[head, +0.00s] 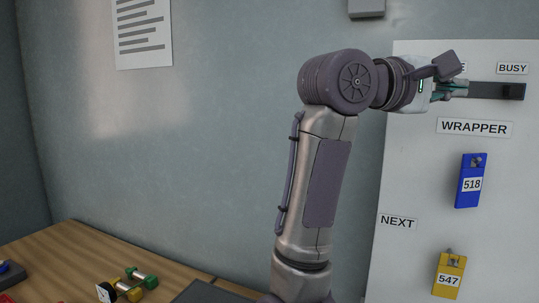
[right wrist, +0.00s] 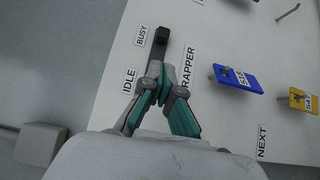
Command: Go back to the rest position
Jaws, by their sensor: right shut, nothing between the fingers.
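My right gripper (head: 462,89) is raised in front of the white board (head: 408,165), at the left part of a dark horizontal slot (head: 488,90). Its fingers are shut and empty; in the right wrist view the gripper (right wrist: 160,75) has its fingertips together over the slot. The slot's dark slider block (head: 516,91) is at the end by the BUSY label (head: 512,69); it also shows in the right wrist view (right wrist: 161,34), apart from the fingertips. The IDLE label (right wrist: 129,81) is beside the gripper. My left gripper is not in view.
A blue tag 518 (head: 470,195) and a yellow tag 547 (head: 448,281) hang on the board's hooks below the WRAPPER label (head: 474,128). A wooden table (head: 75,250) at lower left holds small green and yellow parts (head: 140,281). Open space lies left of my right arm.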

